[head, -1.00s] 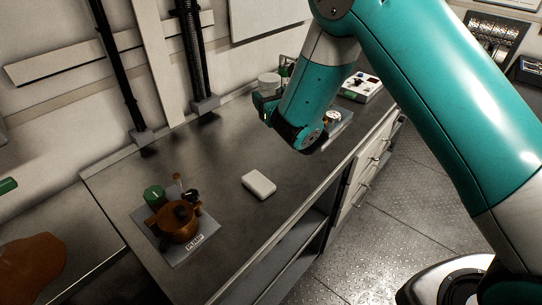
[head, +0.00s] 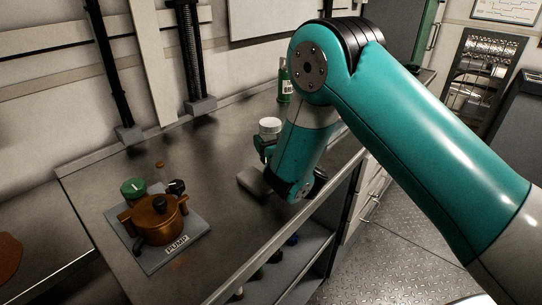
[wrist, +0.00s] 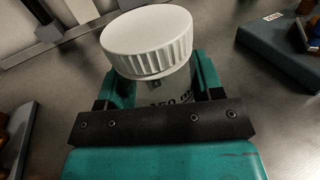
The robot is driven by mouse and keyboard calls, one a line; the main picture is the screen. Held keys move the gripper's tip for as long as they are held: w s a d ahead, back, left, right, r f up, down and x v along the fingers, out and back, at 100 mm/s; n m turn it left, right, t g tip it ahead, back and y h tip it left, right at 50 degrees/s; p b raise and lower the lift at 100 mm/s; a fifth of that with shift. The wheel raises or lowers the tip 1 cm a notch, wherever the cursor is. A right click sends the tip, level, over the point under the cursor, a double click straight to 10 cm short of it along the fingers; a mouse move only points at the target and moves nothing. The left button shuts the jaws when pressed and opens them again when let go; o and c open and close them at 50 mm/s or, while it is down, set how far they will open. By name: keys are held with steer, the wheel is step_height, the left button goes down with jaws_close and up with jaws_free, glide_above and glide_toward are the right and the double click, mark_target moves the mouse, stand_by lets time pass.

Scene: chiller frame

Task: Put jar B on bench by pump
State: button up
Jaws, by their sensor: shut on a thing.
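A jar with a wide white ribbed lid (head: 269,126) is in my gripper (head: 266,146), upright or nearly so. In the wrist view the lid (wrist: 150,40) hides much of the jar; part of a printed label shows below it, but no letter B can be read. My gripper (wrist: 155,90) is shut around the jar's body. The brown pump (head: 160,220) stands on a grey plate marked PUMP, on the dark bench (head: 225,235). The jar is to the right of and beyond the pump, apart from it. Whether the jar touches the bench is unclear.
A green bottle (head: 284,85) stands farther back. Black upright pipes (head: 196,50) stand along the wall.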

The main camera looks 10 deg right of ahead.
step_height(320, 180, down, 3)
steer(key=shift+f+b, duration=0.1)
steer(key=shift+b, duration=0.75)
steer(key=shift+r, duration=0.25)
steer(key=shift+f, duration=0.15)
steer(key=o, duration=1)
